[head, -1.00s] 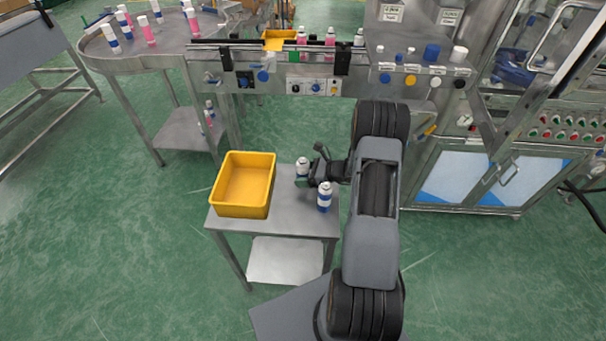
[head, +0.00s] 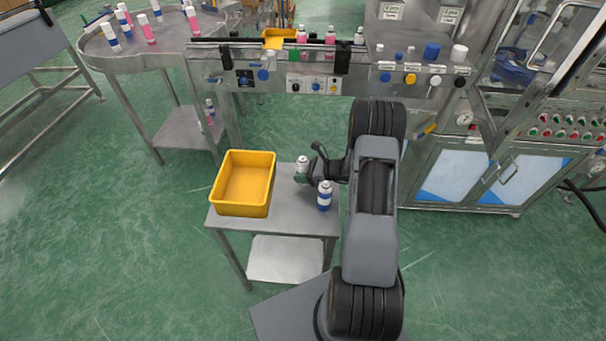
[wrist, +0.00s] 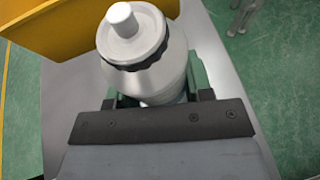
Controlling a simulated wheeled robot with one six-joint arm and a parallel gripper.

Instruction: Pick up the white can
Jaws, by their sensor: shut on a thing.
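The white can (head: 303,162) is upright at the side table, just right of the yellow bin. In the wrist view the can (wrist: 150,60) shows a white cap, a grey shoulder and a dark ring around its neck. My gripper (head: 302,178) is shut on the can, with green finger pads on both sides of its body in the wrist view. The can's lower part is hidden by my gripper, so I cannot tell whether it touches the table. A second can, white and blue (head: 324,197), stands on the table beside my wrist.
A yellow bin (head: 244,183) takes up the left of the grey side table (head: 290,222). The table's front middle is clear. Behind is a conveyor machine (head: 300,70); a round table (head: 150,50) with several cans stands at back left.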

